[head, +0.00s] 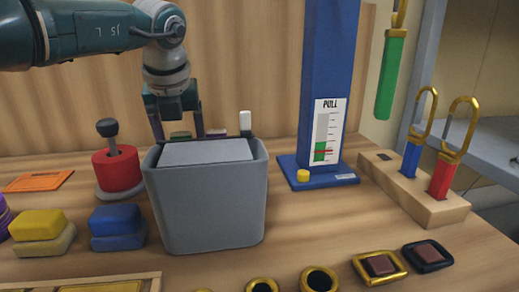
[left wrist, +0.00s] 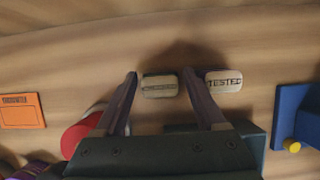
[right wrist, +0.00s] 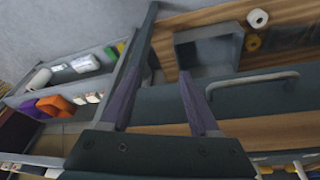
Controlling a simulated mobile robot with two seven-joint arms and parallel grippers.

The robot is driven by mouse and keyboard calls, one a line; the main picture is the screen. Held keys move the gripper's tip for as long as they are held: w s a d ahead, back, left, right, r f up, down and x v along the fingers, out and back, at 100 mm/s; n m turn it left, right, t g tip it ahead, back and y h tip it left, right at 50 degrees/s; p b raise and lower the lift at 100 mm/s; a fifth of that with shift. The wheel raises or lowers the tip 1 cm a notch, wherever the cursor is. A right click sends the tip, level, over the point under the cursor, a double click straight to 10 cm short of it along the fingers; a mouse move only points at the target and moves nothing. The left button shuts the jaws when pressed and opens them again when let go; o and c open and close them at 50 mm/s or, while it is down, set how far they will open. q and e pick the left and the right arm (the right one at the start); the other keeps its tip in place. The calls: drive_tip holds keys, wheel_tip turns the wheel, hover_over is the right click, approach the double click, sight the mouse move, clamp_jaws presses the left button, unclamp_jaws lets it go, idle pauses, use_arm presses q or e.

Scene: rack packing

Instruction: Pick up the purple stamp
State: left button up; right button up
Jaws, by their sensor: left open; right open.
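My left gripper (head: 178,138) is open, pointing down behind the grey bin. A green block (head: 180,135) shows between its fingers over the bin's rim. A small purple piece (head: 216,132), probably the purple stamp, shows just right of the right finger, mostly hidden by the bin. In the left wrist view, a cream-topped stamp (left wrist: 160,86) with unreadable lettering lies between the open fingers. A second stamp (left wrist: 224,81) marked TESTED lies just outside the right finger. My right gripper (right wrist: 160,95) is open and empty, away from the stamps.
The grey bin (head: 205,205) stands in front of the stamps. A red holder (head: 115,170) is left, a blue gauge post (head: 327,75) right. A white-topped item (head: 245,123) stands behind the bin. Blue and yellow blocks (head: 117,222) (head: 38,224) lie front left.

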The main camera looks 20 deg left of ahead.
use_arm(q)
drive_tip(key=shift+c, duration=0.4)
drive_tip(key=c, duration=1.1)
drive_tip(key=shift+o, duration=0.2)
